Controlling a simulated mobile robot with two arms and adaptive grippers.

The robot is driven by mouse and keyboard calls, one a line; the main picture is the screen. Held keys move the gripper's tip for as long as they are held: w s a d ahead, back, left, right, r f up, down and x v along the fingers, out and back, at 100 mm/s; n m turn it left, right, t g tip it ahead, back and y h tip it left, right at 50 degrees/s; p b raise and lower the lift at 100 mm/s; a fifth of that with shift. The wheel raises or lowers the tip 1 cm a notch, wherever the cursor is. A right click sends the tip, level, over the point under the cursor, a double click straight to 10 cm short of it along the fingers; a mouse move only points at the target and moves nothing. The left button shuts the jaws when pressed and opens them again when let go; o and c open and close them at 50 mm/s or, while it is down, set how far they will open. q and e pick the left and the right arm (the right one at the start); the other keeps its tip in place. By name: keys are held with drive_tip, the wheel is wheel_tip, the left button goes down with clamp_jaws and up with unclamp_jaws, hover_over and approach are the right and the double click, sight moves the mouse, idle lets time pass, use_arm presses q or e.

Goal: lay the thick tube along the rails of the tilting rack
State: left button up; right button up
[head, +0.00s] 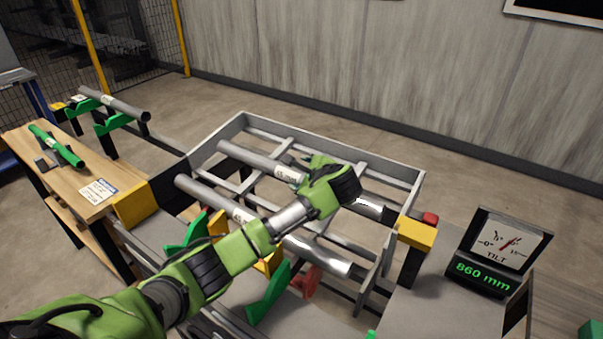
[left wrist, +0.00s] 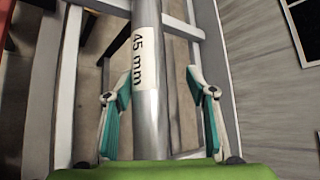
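A grey tube (head: 248,158) with a white label lies lengthwise over the grey tilting rack (head: 232,128), towards its far side. In the left wrist view this tube (left wrist: 147,70) reads "45 mm". My left gripper (head: 296,174) is over it, with one teal finger on each side. Gaps show between the fingers and the tube, so the gripper is open around it. A second labelled grey tube (head: 208,196) runs parallel, nearer me; my forearm hides its middle. I cannot tell for sure which of the two is thicker. My right gripper is not in view.
A tilt gauge reading "860 mm" (head: 483,277) stands at right. Yellow blocks (head: 416,233) flank the rack. Green brackets (head: 270,292) stand at its front. A wooden bench (head: 75,190) holds a green tube (head: 57,146); another grey tube (head: 117,104) rests on green cradles behind.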

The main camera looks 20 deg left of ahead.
use_arm(q)
drive_tip(key=v, duration=1.2)
idle(0.5)
